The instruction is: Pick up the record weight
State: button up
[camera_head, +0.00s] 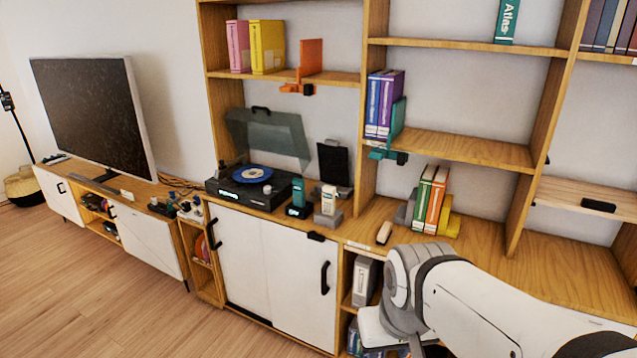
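A black turntable (238,191) with its clear lid raised stands on the white cabinet, left of centre. A blue record (253,174) lies on it. A small dark piece shows at the record's right edge; I cannot tell whether it is the record weight or part of the turntable. I cannot make out the record weight for sure anywhere else. My white and grey arm enters from the lower right and bends down at the bottom of the picture. My gripper is not in view.
A teal handset (298,192) and a white handset (328,200) stand on bases right of the turntable. A dark upright panel (333,164) is behind them. A small tan block (384,233) lies on the wooden counter. A television (95,115) is at left. Wooden floor is clear at lower left.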

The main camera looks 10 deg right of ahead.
aim_at(313, 197)
jog(key=z, duration=0.1)
jog(key=i, duration=1.7)
jog(key=u, duration=0.6)
jog(key=k, duration=0.8)
jog(key=u, duration=0.2)
jog(key=i, duration=0.85)
jog(key=z, duration=0.05)
